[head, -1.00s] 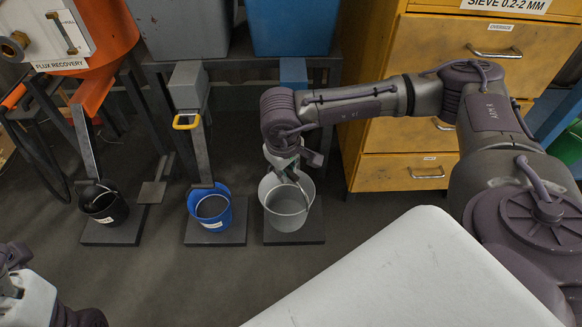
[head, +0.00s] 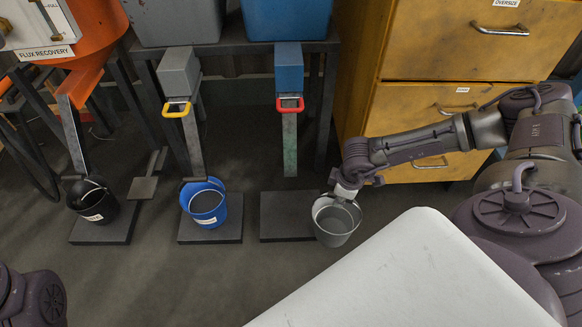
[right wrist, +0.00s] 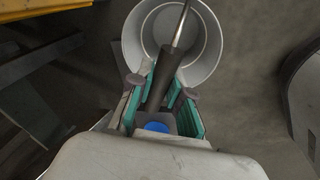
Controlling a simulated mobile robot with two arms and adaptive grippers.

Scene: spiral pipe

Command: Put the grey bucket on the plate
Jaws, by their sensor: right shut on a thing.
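The grey bucket (head: 335,226) hangs from my right gripper (head: 343,194) in the head view, just right of a dark square plate (head: 275,218). It overlaps the plate's right edge in the picture; its height above the floor is hard to tell. The plate is otherwise bare. In the right wrist view, my gripper (right wrist: 160,103) is shut on the dark grip of the bucket's handle (right wrist: 162,74), and the open grey bucket (right wrist: 207,72) shows empty beyond it. My left gripper is not in view; only part of my left arm shows at lower left.
A blue bucket (head: 206,203) and a black bucket (head: 92,202) stand on similar plates to the left. A chute with a red handle (head: 290,104) hangs above the bare plate. A yellow drawer cabinet (head: 425,105) stands behind my right arm.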

